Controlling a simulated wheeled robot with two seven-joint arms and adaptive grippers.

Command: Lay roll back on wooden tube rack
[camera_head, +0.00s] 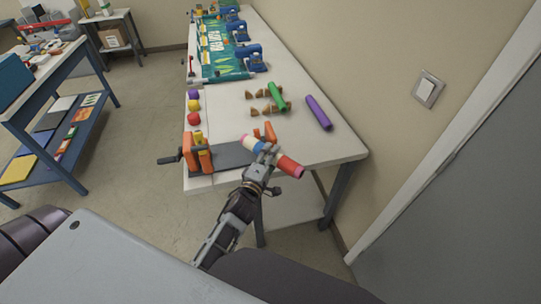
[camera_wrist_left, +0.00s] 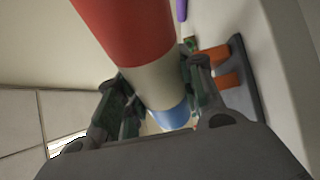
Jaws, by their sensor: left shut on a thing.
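My left gripper (camera_head: 266,160) is shut around the middle of a striped roll (camera_head: 289,166) with red, white, blue and cream bands and a pink end. The roll is held tilted over the near right part of the table. In the left wrist view the roll (camera_wrist_left: 125,35) passes between the fingers (camera_wrist_left: 152,100), red part nearest the camera. The wooden tube rack (camera_head: 284,104), small brown supports, stands farther back on the table. A green roll (camera_head: 277,97) lies across it. A purple roll (camera_head: 319,112) lies to its right. My right gripper is not in view.
An orange-and-grey device (camera_head: 197,155) with a crank stands on the near end of the white table (camera_head: 225,120), beside the held roll. Yellow, purple and red balls (camera_head: 193,106) line the left edge. Green packs (camera_head: 222,50) lie at the back. A wall borders the right.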

